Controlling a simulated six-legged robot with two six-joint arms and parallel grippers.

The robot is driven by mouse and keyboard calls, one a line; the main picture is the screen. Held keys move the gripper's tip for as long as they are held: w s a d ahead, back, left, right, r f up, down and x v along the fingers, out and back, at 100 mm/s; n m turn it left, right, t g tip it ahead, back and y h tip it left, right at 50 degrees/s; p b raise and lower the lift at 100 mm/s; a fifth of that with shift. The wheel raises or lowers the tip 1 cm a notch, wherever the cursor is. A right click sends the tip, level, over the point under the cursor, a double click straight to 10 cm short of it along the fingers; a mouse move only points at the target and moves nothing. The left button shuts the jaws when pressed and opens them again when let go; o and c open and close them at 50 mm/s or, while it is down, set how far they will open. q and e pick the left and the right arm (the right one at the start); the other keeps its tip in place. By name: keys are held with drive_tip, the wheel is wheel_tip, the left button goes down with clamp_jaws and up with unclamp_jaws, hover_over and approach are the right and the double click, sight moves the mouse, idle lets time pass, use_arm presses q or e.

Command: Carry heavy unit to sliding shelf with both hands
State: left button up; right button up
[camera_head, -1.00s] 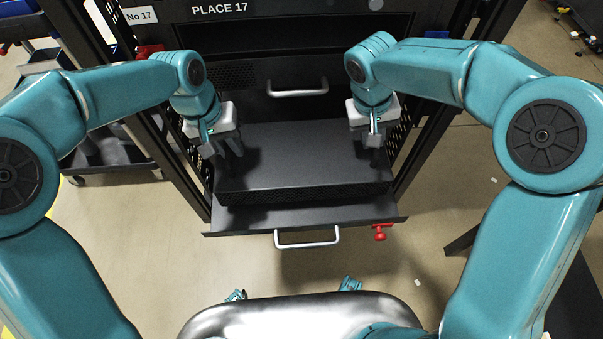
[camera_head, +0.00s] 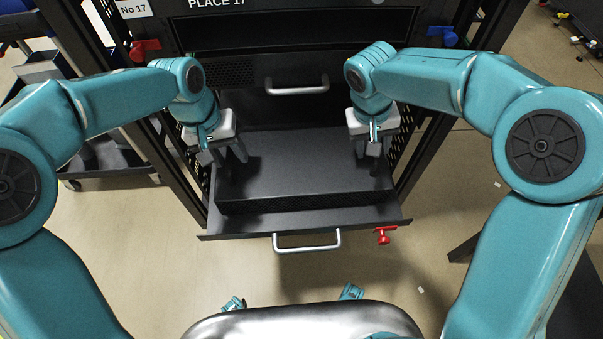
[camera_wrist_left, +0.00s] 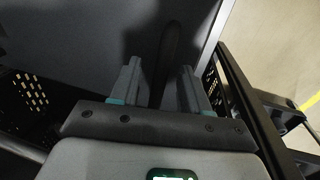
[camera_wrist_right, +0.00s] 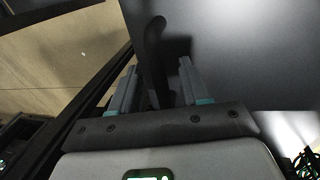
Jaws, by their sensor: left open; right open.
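The heavy unit (camera_head: 300,174) is a flat black box resting on the pulled-out sliding shelf (camera_head: 365,217) of the rack. My left gripper (camera_head: 229,154) is at the unit's left side and my right gripper (camera_head: 368,150) at its right side. Both are open. In the left wrist view a dark upright handle (camera_wrist_left: 168,60) stands between the spread fingers of my left gripper (camera_wrist_left: 160,82). In the right wrist view a similar dark handle (camera_wrist_right: 154,55) stands between the fingers of my right gripper (camera_wrist_right: 160,85). The exact gap to the handles is hard to tell.
The shelf's silver front handle (camera_head: 307,242) and a red knob (camera_head: 384,236) face me. Another drawer handle (camera_head: 297,87) sits higher in the rack. Black rack posts (camera_head: 425,150) flank both grippers closely.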

drive_tip(key=shift+r, duration=0.1)
use_arm(q)
wheel_tip(320, 180, up, 11)
drive_tip(key=a, duration=0.2)
drive_tip(key=shift+r, duration=0.15)
use_arm(e)
wheel_tip(320, 180, up, 12)
drive_tip(key=a, duration=0.2)
drive_tip(key=shift+a, duration=0.15)
use_arm(q)
drive_tip(key=shift+a, duration=0.1)
use_arm(e)
drive_tip(key=shift+f, duration=0.2)
